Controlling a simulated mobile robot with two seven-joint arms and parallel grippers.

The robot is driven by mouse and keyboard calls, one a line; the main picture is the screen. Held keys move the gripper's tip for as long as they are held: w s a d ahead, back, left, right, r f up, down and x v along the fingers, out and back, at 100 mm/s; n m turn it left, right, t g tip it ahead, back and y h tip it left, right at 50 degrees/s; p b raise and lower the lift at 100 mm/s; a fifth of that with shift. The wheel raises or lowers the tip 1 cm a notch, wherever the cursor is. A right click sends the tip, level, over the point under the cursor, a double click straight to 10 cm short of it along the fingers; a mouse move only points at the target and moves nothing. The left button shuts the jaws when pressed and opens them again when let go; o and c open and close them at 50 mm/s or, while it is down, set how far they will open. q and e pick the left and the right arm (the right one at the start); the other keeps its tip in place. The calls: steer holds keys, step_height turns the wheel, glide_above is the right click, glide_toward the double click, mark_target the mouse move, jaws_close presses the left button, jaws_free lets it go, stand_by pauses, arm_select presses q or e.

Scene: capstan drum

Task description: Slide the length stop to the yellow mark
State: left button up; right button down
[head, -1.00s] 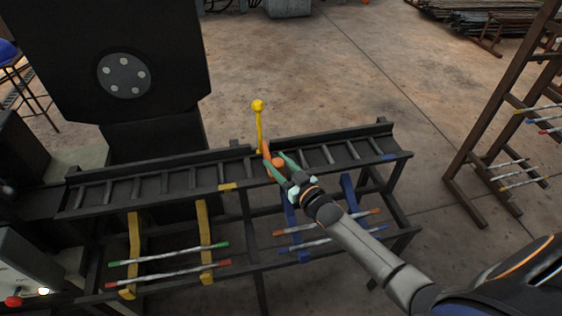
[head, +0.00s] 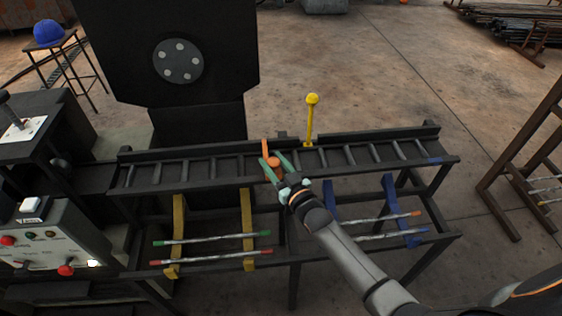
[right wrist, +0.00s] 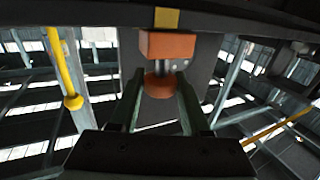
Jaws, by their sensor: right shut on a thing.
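The length stop is an orange block with a round knob (head: 273,162), on the front rail of the dark roller bench (head: 215,168). My right gripper (head: 271,160) is shut on the knob. In the right wrist view, the two fingers (right wrist: 158,88) stand on either side of the knob, below the orange block (right wrist: 168,45). The yellow mark (right wrist: 167,19) shows directly above the block there, roughly in line with it. In the head view the mark is hidden behind the stop and gripper. My left gripper is out of view.
A yellow ball-topped lever (head: 311,120) stands on the bench right of the stop. A blue mark (head: 432,161) lies farther right on the rail. Yellow and blue brackets (head: 179,235) below hold bars. A control box (head: 45,245) stands at left.

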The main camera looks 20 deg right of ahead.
steer(key=shift+a, duration=0.25)
steer(key=shift+c, duration=1.8)
jaws_free()
steer(key=shift+a, duration=0.1)
steer(key=shift+s+d, duration=0.2)
steer(key=shift+s, duration=0.2)
steer(key=s+d+p, duration=0.1)
steer(key=s, duration=1)
steer(key=shift+s+d, duration=0.25)
steer(key=shift+d, duration=0.1)
